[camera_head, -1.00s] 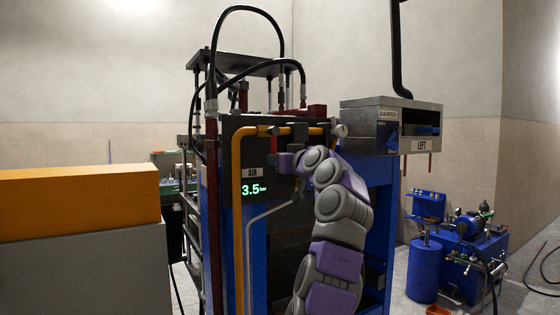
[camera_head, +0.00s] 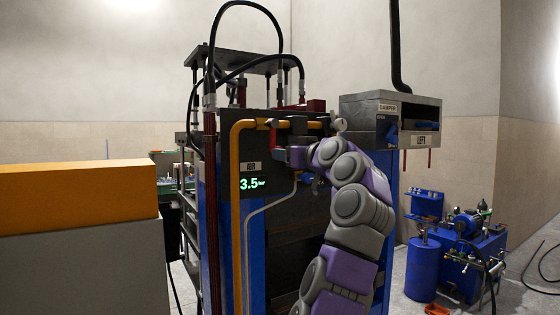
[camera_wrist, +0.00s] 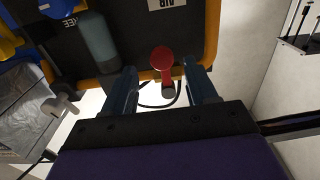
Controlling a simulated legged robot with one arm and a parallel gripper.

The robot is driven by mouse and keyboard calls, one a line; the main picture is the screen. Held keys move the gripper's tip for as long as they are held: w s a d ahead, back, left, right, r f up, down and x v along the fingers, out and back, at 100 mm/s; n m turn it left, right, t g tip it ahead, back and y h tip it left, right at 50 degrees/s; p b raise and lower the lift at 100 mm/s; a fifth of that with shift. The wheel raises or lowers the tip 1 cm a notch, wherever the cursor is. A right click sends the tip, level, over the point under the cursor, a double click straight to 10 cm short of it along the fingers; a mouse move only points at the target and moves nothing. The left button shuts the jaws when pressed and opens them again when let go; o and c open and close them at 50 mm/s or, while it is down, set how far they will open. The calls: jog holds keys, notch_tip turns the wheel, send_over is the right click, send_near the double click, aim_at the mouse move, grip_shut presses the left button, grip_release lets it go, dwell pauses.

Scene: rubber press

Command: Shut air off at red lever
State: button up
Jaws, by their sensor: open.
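The red lever (camera_wrist: 162,60) shows in the wrist view, at the yellow pipe's edge, between and slightly past the fingertips. My gripper (camera_wrist: 160,72) is open, one finger on each side of the lever's line, with light showing between. No contact is visible. In the head view my gripper (camera_head: 284,155) is at the press front, just below the yellow pipe (camera_head: 236,200). A small red part (camera_head: 272,123), likely the lever, shows beside it. The AIR label (camera_head: 250,167) sits above a green readout (camera_head: 252,184) of 3.5 bar.
A grey box (camera_head: 385,118) marked DAMPER and LEFT juts out right of my gripper. A thin grey pipe (camera_head: 247,235) bends below it. An orange-topped block (camera_head: 80,187) stands at the left. Blue pump equipment (camera_head: 470,250) stands on the floor at right.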

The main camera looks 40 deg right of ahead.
jog(key=b+v, duration=0.2)
jog(key=v, duration=0.9)
jog(key=shift+s+d+f, duration=0.2)
jog(key=shift+s+d, duration=0.05)
jog(key=shift+d, duration=0.05)
